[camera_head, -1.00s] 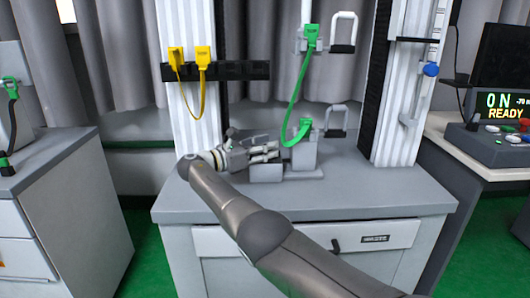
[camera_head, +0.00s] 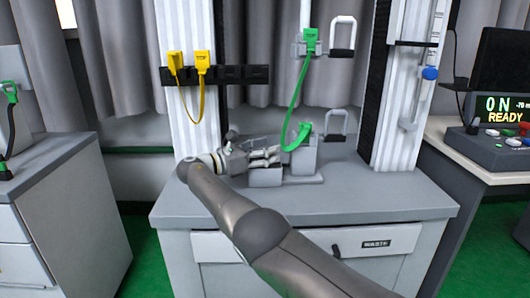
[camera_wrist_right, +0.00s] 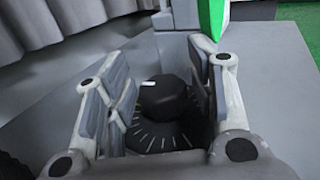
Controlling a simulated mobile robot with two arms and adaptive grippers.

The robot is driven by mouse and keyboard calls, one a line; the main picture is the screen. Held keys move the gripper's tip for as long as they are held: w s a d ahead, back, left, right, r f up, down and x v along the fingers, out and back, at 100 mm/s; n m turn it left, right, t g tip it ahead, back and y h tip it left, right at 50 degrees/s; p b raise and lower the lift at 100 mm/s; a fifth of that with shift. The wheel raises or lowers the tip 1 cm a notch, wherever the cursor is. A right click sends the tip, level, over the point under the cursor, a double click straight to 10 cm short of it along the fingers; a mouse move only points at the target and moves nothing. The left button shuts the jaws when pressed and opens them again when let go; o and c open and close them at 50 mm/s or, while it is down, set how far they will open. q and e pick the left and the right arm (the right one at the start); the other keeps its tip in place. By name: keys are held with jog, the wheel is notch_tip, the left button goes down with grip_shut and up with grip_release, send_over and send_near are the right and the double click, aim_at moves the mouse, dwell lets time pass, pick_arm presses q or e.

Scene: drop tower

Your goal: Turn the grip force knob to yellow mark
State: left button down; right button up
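The grip force knob (camera_wrist_right: 163,97) is a round black knob with a white pointer mark on its upper left edge. Pale tick marks ring it on a dark dial (camera_wrist_right: 160,138); I cannot make out a yellow mark. My right gripper (camera_wrist_right: 163,92) is open, with its fingers on either side of the knob and visible gaps between them and it. In the head view my right gripper (camera_head: 265,158) reaches over the bench to a small grey device (camera_head: 300,165); the knob is hidden there. My left gripper is not in view.
A green plug (camera_head: 303,130) with a green cable stands right by the device. Yellow plugs (camera_head: 202,60) hang on a black rack above left. The grey bench top (camera_head: 380,195) is clear at front right. A console display (camera_head: 503,105) reads ON and READY.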

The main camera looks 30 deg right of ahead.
jog(key=shift+a, duration=0.1)
notch_tip(320, 180, up, 10)
jog(key=shift+f, duration=0.1)
dwell(0.6)
jog(key=shift+o, duration=0.2)
